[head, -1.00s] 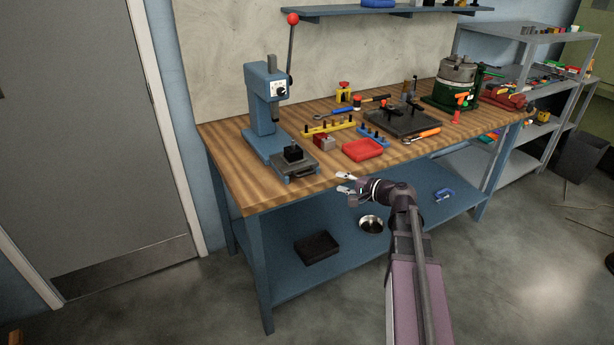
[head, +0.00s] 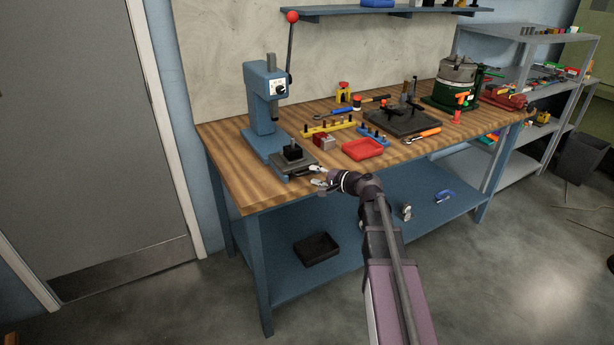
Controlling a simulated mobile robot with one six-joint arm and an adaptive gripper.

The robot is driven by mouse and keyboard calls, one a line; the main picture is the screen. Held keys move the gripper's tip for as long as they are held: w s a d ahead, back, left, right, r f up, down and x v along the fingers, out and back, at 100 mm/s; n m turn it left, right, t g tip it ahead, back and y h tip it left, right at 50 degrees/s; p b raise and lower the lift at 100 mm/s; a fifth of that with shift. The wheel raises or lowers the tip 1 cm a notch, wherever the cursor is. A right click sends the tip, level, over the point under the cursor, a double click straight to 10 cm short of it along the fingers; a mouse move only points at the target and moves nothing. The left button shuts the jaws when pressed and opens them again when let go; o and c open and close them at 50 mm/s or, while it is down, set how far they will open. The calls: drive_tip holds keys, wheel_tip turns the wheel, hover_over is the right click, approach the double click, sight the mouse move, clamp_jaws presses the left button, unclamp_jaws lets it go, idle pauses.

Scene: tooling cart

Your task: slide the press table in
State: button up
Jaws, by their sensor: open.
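The blue arbor press (head: 264,105) stands at the left end of the wooden bench, its red-knobbed lever raised. Its grey sliding table (head: 280,169) sticks out toward the bench's front edge, with a black block (head: 292,152) on top. My gripper (head: 316,176) is open at the right front corner of the table, by its front handle area. I cannot tell whether the fingers touch it. The fingers partly cover that corner.
A red tray (head: 362,149), a small pinkish block (head: 324,142) and a yellow rack (head: 330,127) lie right of the press. A dark plate (head: 400,122) is farther right. The lower shelf holds a black bin (head: 316,248).

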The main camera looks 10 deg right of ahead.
sight(308, 173)
drive_tip(key=shift+b+x, duration=0.3)
drive_tip(key=shift+x, duration=1.65)
drive_tip(key=shift+c, duration=0.2)
clamp_jaws()
